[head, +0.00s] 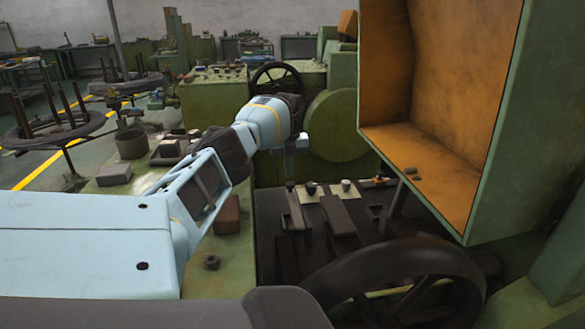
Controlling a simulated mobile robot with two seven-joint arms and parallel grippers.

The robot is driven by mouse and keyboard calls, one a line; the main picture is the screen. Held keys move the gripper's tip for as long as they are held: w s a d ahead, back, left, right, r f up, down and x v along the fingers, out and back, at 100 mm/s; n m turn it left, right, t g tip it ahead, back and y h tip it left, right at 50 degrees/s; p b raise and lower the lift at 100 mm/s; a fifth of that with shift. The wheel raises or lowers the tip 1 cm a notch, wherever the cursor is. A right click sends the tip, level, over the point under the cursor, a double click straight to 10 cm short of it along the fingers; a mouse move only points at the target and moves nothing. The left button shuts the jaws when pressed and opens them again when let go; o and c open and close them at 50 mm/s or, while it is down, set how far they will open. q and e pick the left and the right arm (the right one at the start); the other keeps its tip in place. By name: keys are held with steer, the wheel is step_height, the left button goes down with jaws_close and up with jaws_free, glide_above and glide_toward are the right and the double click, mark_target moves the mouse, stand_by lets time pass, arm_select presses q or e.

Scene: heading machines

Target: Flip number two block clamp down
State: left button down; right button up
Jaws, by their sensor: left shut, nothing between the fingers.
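The machine's dark bed (300,262) lies right of centre and holds a row of clamp parts. A narrow bar-shaped clamp (296,212) is at the left of the row. A wider grey bar clamp (338,214) is beside it, sloping toward me. I cannot tell for sure which is number two. Bolts with dark heads stand behind them on pale plates. My left gripper (289,168) points down above the back left of the bed, just behind the narrow clamp. It is shut and holds nothing; its fingertips are small here. I cannot tell whether it touches anything. My right gripper is out of view.
An open green cover with an orange inside (440,95) stands over the right of the bed. A large dark handwheel (395,275) blocks the front. A brown block (227,214) sits on the green ledge left of the bed. Another handwheel (277,78) is behind my wrist.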

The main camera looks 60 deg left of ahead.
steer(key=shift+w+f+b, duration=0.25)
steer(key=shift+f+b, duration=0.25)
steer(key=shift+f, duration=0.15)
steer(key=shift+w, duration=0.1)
